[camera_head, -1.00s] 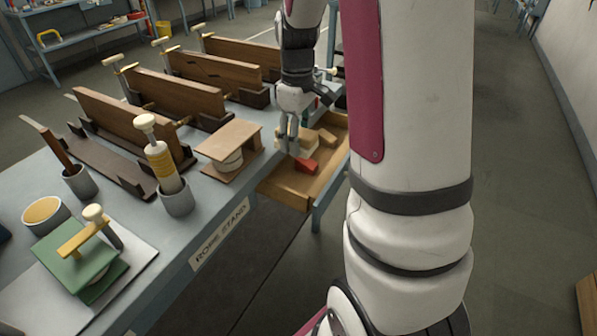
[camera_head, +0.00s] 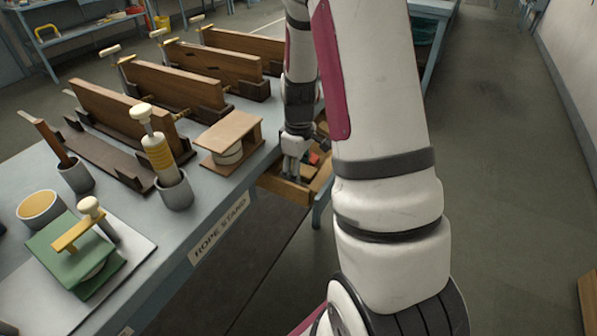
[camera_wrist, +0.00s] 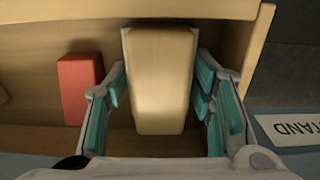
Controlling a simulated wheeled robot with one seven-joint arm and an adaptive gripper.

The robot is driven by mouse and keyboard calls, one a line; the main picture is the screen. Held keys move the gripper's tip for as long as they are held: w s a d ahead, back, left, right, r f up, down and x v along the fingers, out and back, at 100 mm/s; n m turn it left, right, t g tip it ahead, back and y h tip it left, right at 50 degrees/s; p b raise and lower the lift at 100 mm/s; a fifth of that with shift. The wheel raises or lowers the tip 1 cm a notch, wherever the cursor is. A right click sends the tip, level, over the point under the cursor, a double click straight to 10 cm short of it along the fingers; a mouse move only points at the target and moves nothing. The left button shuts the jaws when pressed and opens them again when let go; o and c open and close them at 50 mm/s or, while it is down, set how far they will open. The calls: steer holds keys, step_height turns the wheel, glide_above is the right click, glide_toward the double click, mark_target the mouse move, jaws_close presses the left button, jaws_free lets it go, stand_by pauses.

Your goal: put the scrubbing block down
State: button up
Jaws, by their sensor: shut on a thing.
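The scrubbing block, taken to be the pale tan block (camera_wrist: 160,80), is between my gripper's (camera_wrist: 162,110) teal-padded fingers in the wrist view. My gripper is shut on it. In the head view my gripper (camera_head: 292,170) reaches down into the open wooden drawer (camera_head: 284,189) at the bench's right edge. The drawer's wooden side also shows in the wrist view (camera_wrist: 250,50). The block is over the drawer's inside; whether it touches the floor I cannot tell. My gripper and arm hide it in the head view.
A red block (camera_wrist: 80,88) lies in the drawer, left of the held block with a gap between; it also shows in the head view (camera_head: 314,158). A small wooden stand (camera_head: 230,130) is on the bench (camera_head: 215,195) beside the drawer. Vise-like wooden frames stand behind.

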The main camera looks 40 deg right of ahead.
steer(key=shift+f, duration=0.1)
steer(key=o, duration=1.1)
steer(key=shift+c, duration=0.2)
step_height(320, 180, up, 12)
steer(key=p, duration=0.1)
steer(key=s+a+r+m+t, duration=0.1)
steer(key=s+a+r+m, duration=0.1)
steer(key=s+a+r, duration=0.8)
steer(key=s+a+r+m+t, duration=0.1)
steer(key=s+a+r+m, duration=0.1)
steer(key=s+a, duration=0.7)
steer(key=s+r, duration=0.1)
steer(key=s, duration=0.2)
steer(key=shift+s+a+t, duration=0.25)
steer(key=shift+a+t, duration=0.05)
steer(key=shift+a, duration=0.1)
